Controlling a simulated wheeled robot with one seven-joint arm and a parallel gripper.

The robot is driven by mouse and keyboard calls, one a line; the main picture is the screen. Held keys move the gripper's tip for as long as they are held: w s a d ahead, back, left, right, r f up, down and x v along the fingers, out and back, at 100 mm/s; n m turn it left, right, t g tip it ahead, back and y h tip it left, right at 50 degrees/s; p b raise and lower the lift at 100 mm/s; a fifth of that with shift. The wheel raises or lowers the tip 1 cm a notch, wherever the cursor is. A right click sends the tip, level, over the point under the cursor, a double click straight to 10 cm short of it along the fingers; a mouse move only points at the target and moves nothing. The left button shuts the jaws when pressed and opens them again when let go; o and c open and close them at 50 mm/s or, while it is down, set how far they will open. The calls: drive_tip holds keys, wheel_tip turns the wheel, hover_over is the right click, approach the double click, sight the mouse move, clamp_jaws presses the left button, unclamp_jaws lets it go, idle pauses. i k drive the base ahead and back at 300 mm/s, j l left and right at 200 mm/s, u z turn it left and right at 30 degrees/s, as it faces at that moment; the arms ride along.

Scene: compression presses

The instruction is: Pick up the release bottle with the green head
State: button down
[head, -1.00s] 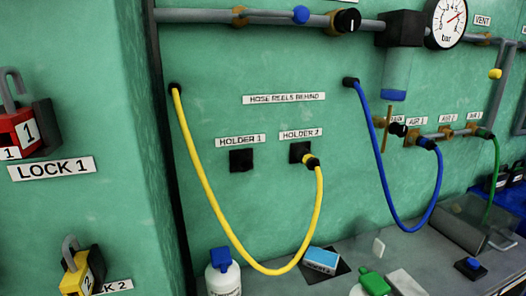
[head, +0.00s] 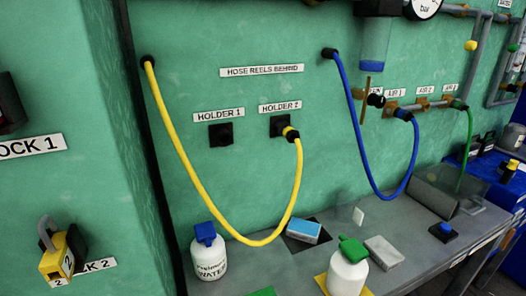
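The release bottle with the green head (head: 347,273) is a white bottle standing upright on a yellow patch (head: 322,284) near the front of the grey bench. Its lower end is cut off by the bottom of the head view. A similar white bottle with a blue head (head: 209,258), its label reading WATER, stands to its left at the back of the bench. My gripper is not in view.
The grey bench (head: 395,225) holds a blue-topped block (head: 304,232), a grey block (head: 384,252) and a blue button box (head: 443,232). A yellow hose (head: 187,196) hangs low behind the bottles. A blue hose (head: 369,165) hangs further right. A yellow padlock (head: 56,256) is at left.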

sight(344, 277)
drive_tip(key=l, duration=0.65)
drive_tip(key=i+l, duration=0.15)
drive_tip(key=l, duration=0.5)
drive_tip(key=j+u, duration=0.05)
